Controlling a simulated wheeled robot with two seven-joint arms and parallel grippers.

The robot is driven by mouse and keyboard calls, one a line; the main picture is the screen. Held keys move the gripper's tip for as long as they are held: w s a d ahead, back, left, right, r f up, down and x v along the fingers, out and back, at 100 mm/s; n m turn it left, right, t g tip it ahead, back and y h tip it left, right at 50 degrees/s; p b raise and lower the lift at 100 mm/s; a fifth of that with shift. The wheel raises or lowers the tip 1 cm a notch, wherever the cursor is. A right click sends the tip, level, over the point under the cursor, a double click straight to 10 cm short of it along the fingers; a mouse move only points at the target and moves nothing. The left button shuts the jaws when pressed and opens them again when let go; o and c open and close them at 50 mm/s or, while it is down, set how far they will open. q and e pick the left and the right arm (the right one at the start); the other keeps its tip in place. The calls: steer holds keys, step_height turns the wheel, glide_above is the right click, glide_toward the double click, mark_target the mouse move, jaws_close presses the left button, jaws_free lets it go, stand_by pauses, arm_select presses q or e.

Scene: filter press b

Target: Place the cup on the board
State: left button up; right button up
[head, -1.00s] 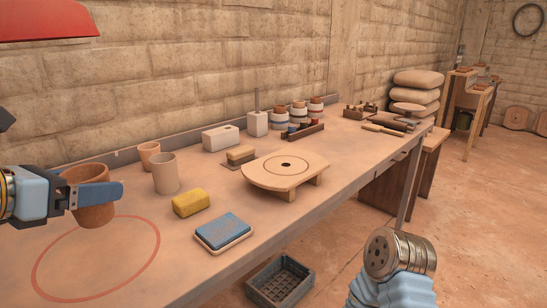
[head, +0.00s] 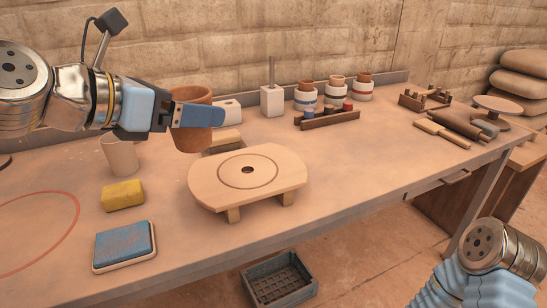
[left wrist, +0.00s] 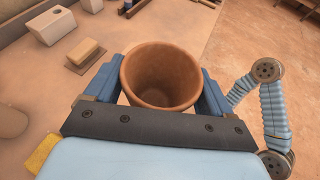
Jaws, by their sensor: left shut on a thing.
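A brown clay cup (head: 192,134) is held upright in my left gripper (head: 200,116), above the table and just behind and left of the board. In the left wrist view the cup (left wrist: 161,76) sits between the two blue fingers, its open mouth facing the camera. The board (head: 283,183) is a pale wooden slab on short feet, with a ring and a dark centre hole, and its top is bare. In the left wrist view the board is hidden. My right forearm shows at the lower right of the head view, but its gripper is out of frame.
A pale cup (head: 121,157), a yellow sponge (head: 123,195) and a blue pad (head: 125,243) stand left of the board. Jars (head: 306,97), a rack (head: 328,120) and a white block holder (head: 272,100) are behind it. A crate (head: 280,281) is below the table edge.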

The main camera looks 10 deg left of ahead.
arm_select(q)
steer(key=shift+w+d+f+b, duration=0.5)
steer(key=shift+w+d+f, duration=0.25)
steer(key=shift+w+f, duration=1.4)
steer(key=shift+w+d+f+b, duration=0.55)
steer(key=shift+w+d+f, duration=0.25)
steer(key=shift+w+f, duration=1.4)
steer(key=shift+w+d+f+b, duration=0.5)
steer(key=shift+w+d+f, duration=0.25)
steer(key=shift+w+f, duration=1.4)
steer(key=shift+f, duration=0.2)
steer(key=o, duration=1)
steer(key=shift+r, duration=0.1)
